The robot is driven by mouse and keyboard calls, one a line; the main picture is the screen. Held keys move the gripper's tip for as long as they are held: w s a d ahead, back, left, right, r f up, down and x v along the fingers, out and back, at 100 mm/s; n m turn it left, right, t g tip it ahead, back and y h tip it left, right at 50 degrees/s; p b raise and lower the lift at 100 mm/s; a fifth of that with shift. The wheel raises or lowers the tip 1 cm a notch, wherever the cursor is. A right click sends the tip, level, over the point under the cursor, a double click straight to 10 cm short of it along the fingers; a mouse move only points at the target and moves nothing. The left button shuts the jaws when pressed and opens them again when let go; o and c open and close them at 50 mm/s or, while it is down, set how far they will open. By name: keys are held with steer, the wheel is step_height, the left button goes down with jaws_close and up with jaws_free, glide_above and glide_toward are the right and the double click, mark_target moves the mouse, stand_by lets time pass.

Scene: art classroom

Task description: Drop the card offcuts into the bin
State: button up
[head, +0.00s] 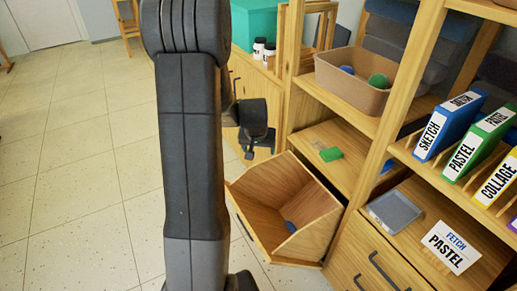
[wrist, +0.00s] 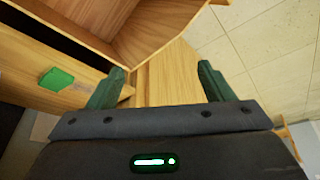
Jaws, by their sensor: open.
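The bin is a wooden tilt-out compartment (head: 252,248) standing open at the lower middle of the head view. A small blue piece (head: 290,227) lies inside it. A green piece (head: 331,154), perhaps a card offcut, lies on the open wooden shelf right of and above the bin. It also shows at left in the wrist view (wrist: 57,79). My gripper (wrist: 160,83) is open, with nothing between its fingers. In the head view it is partly hidden behind my arm, above and behind the bin. The bin's wooden walls (wrist: 165,25) show at the top of the wrist view.
A tan tray (head: 345,95) with blue and green pieces stands on the shelf above. Two cups (head: 259,48) stand behind. The floor at left is clear.

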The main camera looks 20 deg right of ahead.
steer(key=p+v, duration=0.1)
steer(key=v, duration=1.2)
steer(key=shift+w+r, duration=0.1)
steer(key=x, duration=1.1)
steer(key=shift+w+d+r+p, duration=0.25)
steer(key=shift+w+p, duration=0.1)
steer(key=shift+p, duration=0.1)
stand_by(0.4)
